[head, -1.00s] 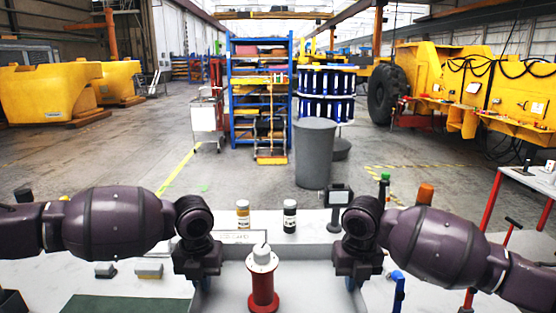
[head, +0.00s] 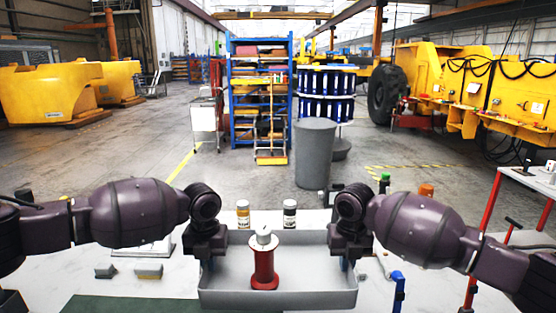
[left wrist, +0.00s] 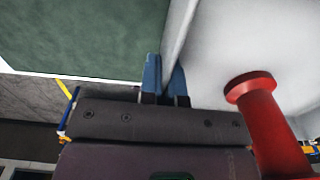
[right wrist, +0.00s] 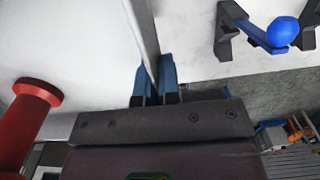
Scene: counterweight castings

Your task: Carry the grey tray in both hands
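The grey tray (head: 278,298) is in front of me in the head view, looking about level. A red spool-shaped piece with a white top (head: 264,265) stands upright inside it. My left gripper (head: 208,263) is at the tray's left wall. In the left wrist view its blue fingers (left wrist: 166,75) straddle that wall closely. My right gripper (head: 345,263) is at the right wall, and in the right wrist view its blue fingers (right wrist: 155,78) close around it. I cannot tell whether the tray's underside touches the bench.
Two small jars, one yellowish (head: 243,214) and one dark (head: 290,215), stand just behind the tray. A green mat (head: 130,305) and small grey blocks (head: 148,271) lie to the left. A blue clamp-like part (head: 398,290) is at the right. A grey bin (head: 314,155) stands beyond the bench.

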